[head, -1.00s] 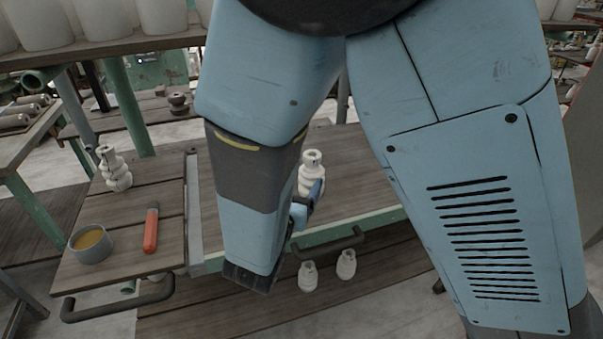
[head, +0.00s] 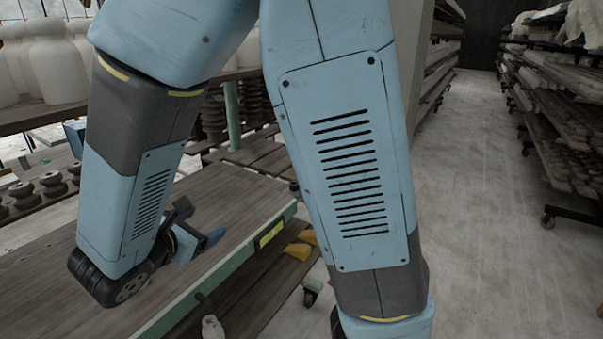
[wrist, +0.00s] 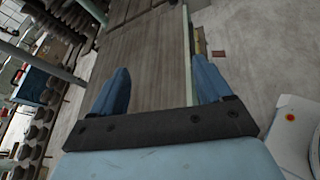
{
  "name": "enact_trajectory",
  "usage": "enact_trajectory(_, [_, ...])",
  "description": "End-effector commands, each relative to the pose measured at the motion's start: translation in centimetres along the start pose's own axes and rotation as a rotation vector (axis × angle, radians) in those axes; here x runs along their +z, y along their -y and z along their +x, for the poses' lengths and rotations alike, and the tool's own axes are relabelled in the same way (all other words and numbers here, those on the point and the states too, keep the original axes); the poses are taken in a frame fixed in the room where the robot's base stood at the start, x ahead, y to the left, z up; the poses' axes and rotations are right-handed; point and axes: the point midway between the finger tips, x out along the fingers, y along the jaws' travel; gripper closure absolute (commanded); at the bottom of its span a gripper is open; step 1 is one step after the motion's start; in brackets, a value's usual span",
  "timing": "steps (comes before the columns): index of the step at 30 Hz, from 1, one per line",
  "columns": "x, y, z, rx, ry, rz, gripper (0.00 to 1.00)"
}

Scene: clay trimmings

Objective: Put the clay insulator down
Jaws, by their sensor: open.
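My gripper (head: 192,228) is low over the wooden table (head: 225,195) near its green front edge, partly hidden by my arm in the head view. In the wrist view, my gripper (wrist: 160,88) shows two blue fingers spread wide, with only bare table top between them. No clay insulator shows on the visible part of the table top. A small pale piece, perhaps an insulator, (head: 212,327) is on the lower shelf at the bottom of the head view, cut off by the frame.
Yellow blocks (head: 298,251) lie on the lower shelf. Large white jars (head: 55,60) stand on a bench at the back left. Dark ribbed pieces (head: 52,184) sit on the left. Loaded racks (head: 560,120) line the right, with open floor (head: 470,200) before them.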

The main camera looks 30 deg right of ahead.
Motion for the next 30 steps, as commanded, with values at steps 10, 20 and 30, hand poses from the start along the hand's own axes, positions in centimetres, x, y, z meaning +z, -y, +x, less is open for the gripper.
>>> enact_trajectory(10, [7.4,7.2,4.4,-0.448,-0.161,0.481,0.22])
enact_trajectory(20, [12.1,12.4,4.3,-0.759,-0.300,1.000,0.22])
enact_trajectory(30, [16.6,14.9,2.1,-0.934,-0.427,1.587,0.22])
